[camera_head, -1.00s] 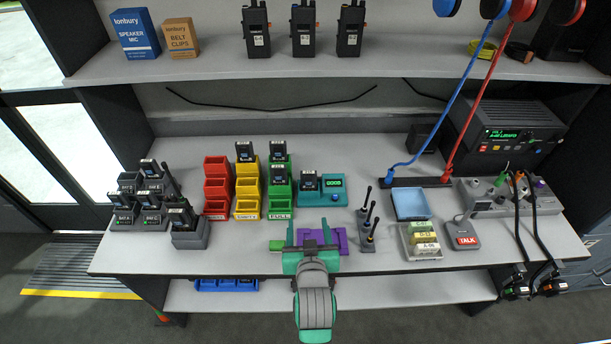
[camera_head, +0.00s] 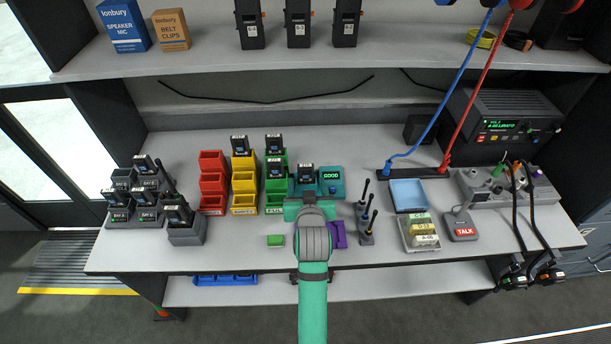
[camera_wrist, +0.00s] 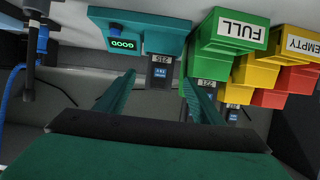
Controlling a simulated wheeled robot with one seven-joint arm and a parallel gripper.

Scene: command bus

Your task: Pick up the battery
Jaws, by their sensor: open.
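A dark battery (camera_head: 306,175) stands upright in the teal tester (camera_head: 331,187), whose display reads GOOD. In the wrist view, which is upside down, this battery (camera_wrist: 160,73) hangs below the tester (camera_wrist: 145,30) in the picture, between the two finger lines. My gripper (camera_head: 308,203) is just in front of the tester, open and empty. I cannot tell how far the fingertips are from the tester's battery.
Green (camera_head: 276,211), yellow (camera_head: 244,210) and red (camera_head: 213,204) bins stand left of the tester; the green and yellow ones hold batteries. A charger with radios (camera_head: 133,219) is further left. Antennas (camera_head: 367,238) and a purple piece (camera_head: 338,236) are at right. A shelf (camera_head: 330,62) overhangs behind.

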